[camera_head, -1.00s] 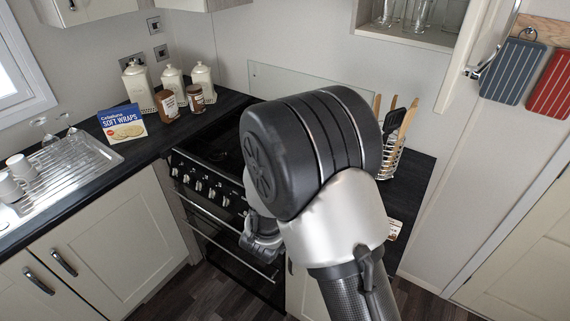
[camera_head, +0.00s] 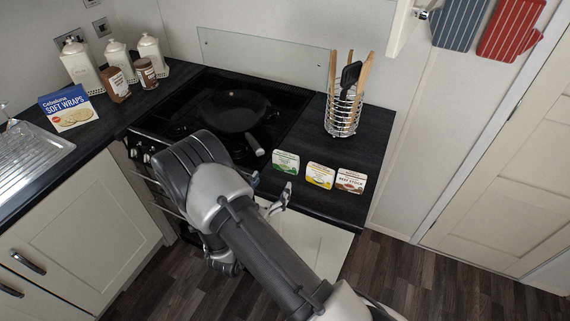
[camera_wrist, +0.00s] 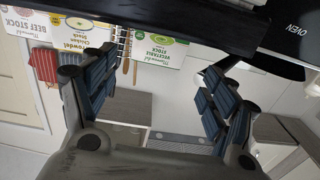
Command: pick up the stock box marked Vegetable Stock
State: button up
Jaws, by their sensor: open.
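The Vegetable Stock box (camera_head: 285,162), white with a green label, stands on the dark worktop right of the hob. It is the left one of three stock boxes. In the wrist view, which is upside down, the Vegetable Stock box (camera_wrist: 160,46) shows its printed front beyond and between my fingers. My gripper (camera_head: 270,192) is at the front edge of the worktop, short of the box and not touching it. In the wrist view my gripper (camera_wrist: 148,85) has its fingers wide apart with nothing between them.
A yellow-labelled Chicken Stock box (camera_head: 320,175) and a Beef Stock box (camera_head: 351,181) stand to its right. Behind is a wire utensil holder (camera_head: 343,112). A frying pan (camera_head: 232,109) is on the hob, its handle pointing towards the Vegetable Stock box.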

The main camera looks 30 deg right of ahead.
aim_at(284, 163)
jog(key=b+x, duration=0.1)
jog(key=x, duration=0.8)
jog(key=shift+d+b, duration=0.1)
jog(key=shift+b, duration=0.25)
jog(key=c, duration=0.7)
